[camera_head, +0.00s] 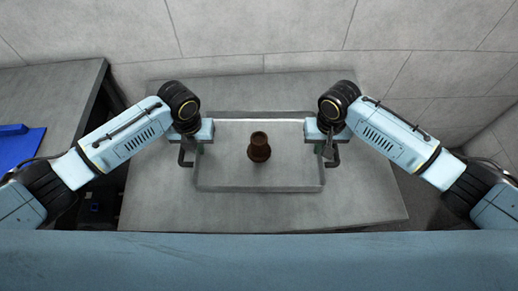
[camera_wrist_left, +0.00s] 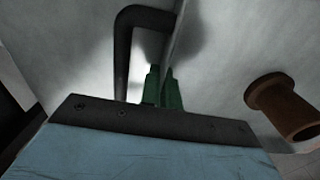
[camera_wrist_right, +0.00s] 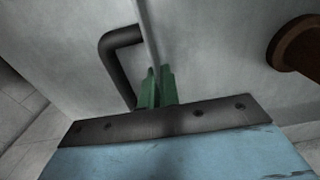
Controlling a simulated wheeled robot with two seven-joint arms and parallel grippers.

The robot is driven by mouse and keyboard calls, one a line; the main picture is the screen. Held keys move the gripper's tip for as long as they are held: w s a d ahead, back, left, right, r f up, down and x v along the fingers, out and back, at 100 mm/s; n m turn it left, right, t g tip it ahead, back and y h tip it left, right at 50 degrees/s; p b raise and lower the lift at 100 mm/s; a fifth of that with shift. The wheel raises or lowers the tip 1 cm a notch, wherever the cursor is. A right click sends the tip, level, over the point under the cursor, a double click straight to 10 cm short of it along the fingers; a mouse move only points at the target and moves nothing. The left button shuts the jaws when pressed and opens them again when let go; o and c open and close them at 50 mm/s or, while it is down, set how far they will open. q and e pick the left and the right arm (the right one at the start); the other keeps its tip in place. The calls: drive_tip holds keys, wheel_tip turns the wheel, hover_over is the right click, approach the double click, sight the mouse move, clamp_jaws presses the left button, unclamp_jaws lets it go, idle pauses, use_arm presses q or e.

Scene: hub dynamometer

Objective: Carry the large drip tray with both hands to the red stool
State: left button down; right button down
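The large drip tray (camera_head: 225,178) is a shallow grey rectangular tray on the grey table, with a dark handle on each side. My left gripper (camera_head: 203,143) is at its left wall; in the left wrist view its green fingers (camera_wrist_left: 164,90) stand close on either side of the thin wall, beside the handle (camera_wrist_left: 122,60). My right gripper (camera_head: 319,143) is at the right wall; in the right wrist view its green fingers (camera_wrist_right: 156,90) pinch the wall the same way, beside the handle (camera_wrist_right: 118,62). No red stool shows.
A brown flanged cylinder (camera_head: 259,147) stands inside the tray, between my grippers. The grey table (camera_head: 365,190) has bare room around the tray. Another grey table (camera_head: 60,90) with a blue item (camera_head: 22,143) stands at the left. A wall is behind.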

use_arm(q)
drive_tip(key=shift+w+r, duration=0.1)
drive_tip(key=shift+r, duration=0.05)
use_arm(e)
drive_tip(key=shift+w+r, duration=0.15)
use_arm(q)
drive_tip(key=shift+r, duration=0.1)
use_arm(e)
drive_tip(key=shift+r, duration=0.1)
